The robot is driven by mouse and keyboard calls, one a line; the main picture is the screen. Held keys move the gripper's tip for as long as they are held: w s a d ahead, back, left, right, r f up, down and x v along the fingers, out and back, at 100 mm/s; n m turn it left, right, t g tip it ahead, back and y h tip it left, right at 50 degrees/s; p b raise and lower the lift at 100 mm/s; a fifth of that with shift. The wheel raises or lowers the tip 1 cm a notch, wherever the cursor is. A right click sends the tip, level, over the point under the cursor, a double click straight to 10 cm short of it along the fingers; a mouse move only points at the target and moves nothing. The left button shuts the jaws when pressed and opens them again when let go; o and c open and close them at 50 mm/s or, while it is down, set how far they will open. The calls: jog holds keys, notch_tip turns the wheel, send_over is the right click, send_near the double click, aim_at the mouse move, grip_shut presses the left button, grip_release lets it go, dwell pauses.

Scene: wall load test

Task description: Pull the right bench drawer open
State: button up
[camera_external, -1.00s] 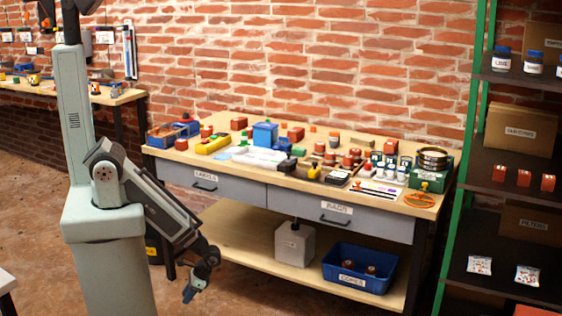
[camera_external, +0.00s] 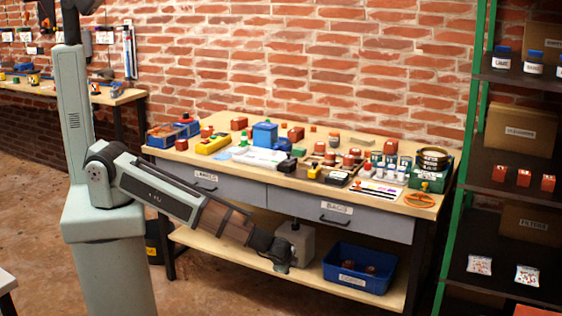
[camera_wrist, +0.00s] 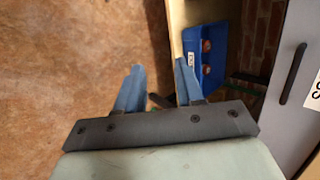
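The right bench drawer (camera_external: 385,226) is a grey front labelled BAGS with a dark bar handle (camera_external: 336,221). It looks flush with the bench. In the wrist view its front (camera_wrist: 300,42) stands along the right edge, with the dark handle (camera_wrist: 292,74) clear of my fingers. My gripper (camera_external: 282,264) is below and left of that handle, in front of the lower shelf. In the wrist view my gripper (camera_wrist: 159,65) has two blue fingers spread apart with nothing between them.
The left drawer (camera_external: 235,193) also looks shut. The lower shelf (camera_external: 225,240) holds a pale block-shaped container (camera_external: 296,243) and a blue bin (camera_external: 357,266). The benchtop is crowded with small parts. A green-posted shelf rack (camera_external: 468,150) stands at the right.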

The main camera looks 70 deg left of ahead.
jog(key=w+r+m+t+y, duration=0.1)
jog(key=w+r+t+y, duration=0.25)
jog(key=w+r, duration=0.35)
jog(key=t, duration=0.4)
send_near(333, 223)
jog(key=shift+g, duration=0.25)
jog(key=x, duration=0.9)
jog(key=shift+w+r, duration=0.1)
jog(key=shift+c, duration=0.2)
grip_shut()
